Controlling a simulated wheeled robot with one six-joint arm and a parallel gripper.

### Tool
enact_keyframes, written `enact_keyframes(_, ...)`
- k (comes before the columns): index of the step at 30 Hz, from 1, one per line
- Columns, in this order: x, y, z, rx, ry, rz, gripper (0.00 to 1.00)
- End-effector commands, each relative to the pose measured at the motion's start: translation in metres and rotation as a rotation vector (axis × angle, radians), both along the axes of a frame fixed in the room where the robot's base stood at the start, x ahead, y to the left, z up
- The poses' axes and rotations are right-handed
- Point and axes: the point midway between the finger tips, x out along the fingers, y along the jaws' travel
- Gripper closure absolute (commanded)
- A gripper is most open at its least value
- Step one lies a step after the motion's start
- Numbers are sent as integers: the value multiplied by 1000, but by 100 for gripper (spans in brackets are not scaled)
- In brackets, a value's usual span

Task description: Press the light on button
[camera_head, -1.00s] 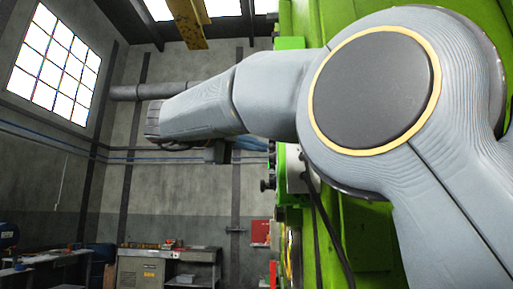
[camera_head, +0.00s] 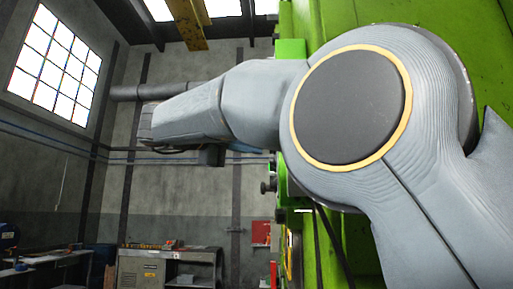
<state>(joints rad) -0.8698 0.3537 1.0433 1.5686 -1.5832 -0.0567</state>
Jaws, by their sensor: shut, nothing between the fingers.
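I cannot make out a light on button in this view. The green press (camera_head: 470,50) fills the right side, largely hidden behind my grey arm. Small dark knobs (camera_head: 267,187) stick out from the press's left edge, just below my arm. My arm reaches left across the picture, its far end in front of the back wall. A dark block shows under that end, with a bit of blue beside it. I cannot make out my gripper's fingers or what they touch.
A grey workbench (camera_head: 145,272) with small items stands by the back wall. Another cluttered bench (camera_head: 45,262) is at lower left. A red box (camera_head: 261,233) hangs on the wall. A yellow beam (camera_head: 186,25) is overhead. The space left of my arm looks clear.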

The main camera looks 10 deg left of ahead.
Motion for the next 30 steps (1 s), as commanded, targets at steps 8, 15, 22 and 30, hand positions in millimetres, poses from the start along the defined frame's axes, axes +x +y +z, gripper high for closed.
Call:
enact_keyframes(8, 0, 13, -1, -1, 0, 2, 100)
enact_keyframes(15, -2, 34, -1, 0, 0, 1, 100)
enact_keyframes(22, -3, 55, -1, 1, -1, 1, 100)
enact_keyframes(30, -4, 63, 0, 0, 0, 0, 100)
